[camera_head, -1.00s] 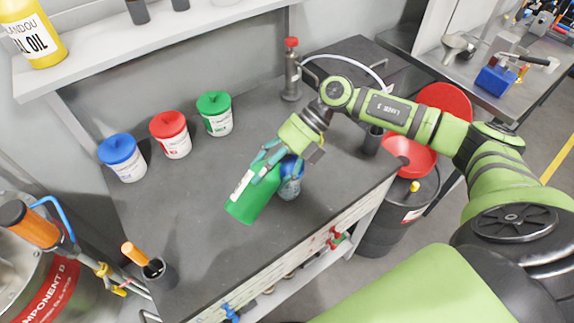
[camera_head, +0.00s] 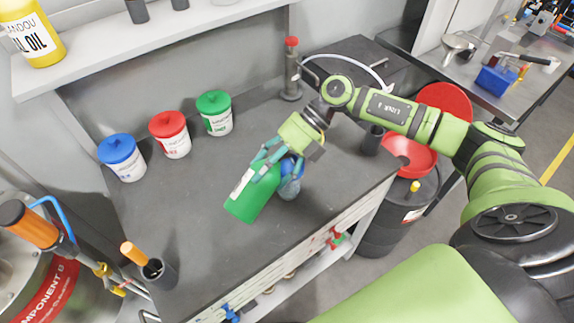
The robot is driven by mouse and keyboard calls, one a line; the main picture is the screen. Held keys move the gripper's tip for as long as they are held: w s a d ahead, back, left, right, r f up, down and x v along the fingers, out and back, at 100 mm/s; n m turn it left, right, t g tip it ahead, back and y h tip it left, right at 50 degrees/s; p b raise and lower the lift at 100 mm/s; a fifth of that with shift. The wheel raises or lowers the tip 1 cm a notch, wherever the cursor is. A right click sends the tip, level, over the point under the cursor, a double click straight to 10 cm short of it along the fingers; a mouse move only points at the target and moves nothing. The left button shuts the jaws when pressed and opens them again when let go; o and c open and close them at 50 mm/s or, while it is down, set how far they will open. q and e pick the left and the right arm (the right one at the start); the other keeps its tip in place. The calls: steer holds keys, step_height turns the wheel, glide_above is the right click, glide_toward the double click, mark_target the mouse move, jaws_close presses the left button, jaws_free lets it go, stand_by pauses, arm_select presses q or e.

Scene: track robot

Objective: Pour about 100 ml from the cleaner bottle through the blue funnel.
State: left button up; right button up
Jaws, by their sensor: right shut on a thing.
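The green cleaner bottle (camera_head: 248,200) is in my right gripper (camera_head: 266,166), whose teal fingers are shut around it. The bottle is strongly tilted above the workbench, its broad base toward the lower left and its upper end toward the gripper. Its mouth is hidden behind the fingers. The blue funnel (camera_head: 289,164) shows partly behind the gripper, on top of a small bluish container (camera_head: 290,187) on the bench. I cannot see whether liquid is flowing. My left gripper is not in view.
Blue, red and green-lidded tubs (camera_head: 122,158) stand along the back of the grey bench (camera_head: 190,220). A dark cup (camera_head: 159,273) with an orange-handled tool is at the front left. A red-topped metal cylinder (camera_head: 291,70) stands behind. A red drum funnel (camera_head: 412,160) is right of the bench.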

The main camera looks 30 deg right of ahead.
mark_target(259, 184)
steer(key=shift+a, duration=0.1)
steer(key=h+p, duration=0.1)
steer(key=p, duration=0.1)
steer(key=h+p, duration=0.1)
steer(key=p, duration=0.1)
steer(key=shift+a+f+t+h+p, duration=0.1)
steer(key=shift+a+t+h+p, duration=0.1)
steer(key=shift+t+h+p, duration=0.15)
steer(key=shift+s+f+n+h, duration=0.1)
steer(key=shift+f+n+h, duration=0.2)
steer(key=shift+f, duration=0.15)
steer(key=shift+r+t+h+p, duration=0.25)
steer(key=shift+r+t+p, duration=0.1)
steer(key=shift+p, duration=0.6)
steer(key=shift+f+h, duration=0.3)
steer(key=shift+f, duration=0.05)
steer(key=shift+s+a+f+t+h+p, duration=0.1)
steer(key=shift+a+f+t+h+p, duration=0.2)
steer(key=shift+h+p, duration=0.35)
steer(key=shift+s+a+f, duration=0.1)
steer(key=shift+a, duration=0.1)
steer(key=shift+s+a+n+t+h, duration=0.25)
steer(key=shift+a+t+h, duration=0.25)
steer(key=shift+h, duration=0.55)
